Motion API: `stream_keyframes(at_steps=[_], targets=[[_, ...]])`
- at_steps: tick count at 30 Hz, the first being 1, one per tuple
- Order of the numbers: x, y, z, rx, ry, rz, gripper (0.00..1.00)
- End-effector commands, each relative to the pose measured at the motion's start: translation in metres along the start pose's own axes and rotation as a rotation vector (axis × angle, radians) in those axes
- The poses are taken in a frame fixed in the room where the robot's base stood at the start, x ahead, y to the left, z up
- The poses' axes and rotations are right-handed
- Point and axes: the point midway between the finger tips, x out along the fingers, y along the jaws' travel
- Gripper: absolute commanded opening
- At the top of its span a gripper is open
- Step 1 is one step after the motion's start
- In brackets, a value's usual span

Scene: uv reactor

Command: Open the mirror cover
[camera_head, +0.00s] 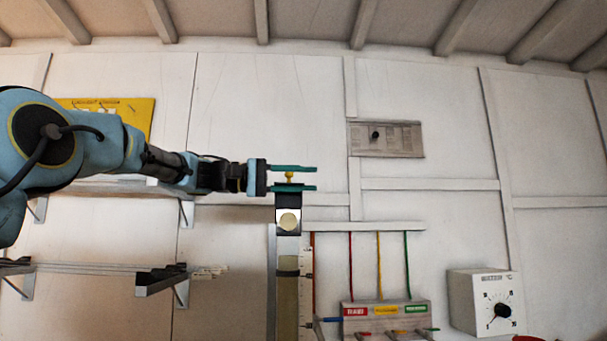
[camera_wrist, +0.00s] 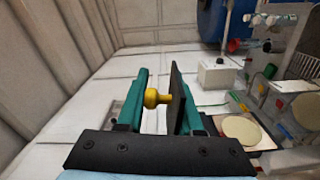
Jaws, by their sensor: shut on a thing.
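My gripper (camera_head: 316,178) is shut on the mirror cover, with the cover's yellow knob (camera_head: 289,177) between its teal fingers. In the wrist view, my gripper (camera_wrist: 158,85) has the yellow knob (camera_wrist: 152,97) against its left finger. The dark cover plate (camera_wrist: 178,98) lies along the right finger. The cover stands out at an angle from the mirror housing, and the pale round mirror (camera_head: 288,221) shows uncovered below it. The mirror also shows in the wrist view (camera_wrist: 243,128), at the lower right. The cover's hinge cannot be made out.
A tall column (camera_head: 288,292) stands below the mirror. A panel with coloured labels and levers (camera_head: 385,318) and a white dial box (camera_head: 483,301) are to its right. Wall shelves (camera_head: 162,281) are at the left. The wall above my gripper is clear.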

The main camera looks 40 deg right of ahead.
Motion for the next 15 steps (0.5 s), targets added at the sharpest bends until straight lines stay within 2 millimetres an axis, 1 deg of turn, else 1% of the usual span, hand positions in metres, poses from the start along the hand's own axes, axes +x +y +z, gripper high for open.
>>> stream_keyframes(at_steps=[1, 9, 15], targets=[[0.0, 0.011, -0.004, -0.032, 0.003, 0.005, 0.0], [0.0, 0.015, -0.014, -0.219, 0.004, 0.006, 0.0], [0.0, 0.015, -0.018, -0.301, 0.003, 0.006, 0.0]])
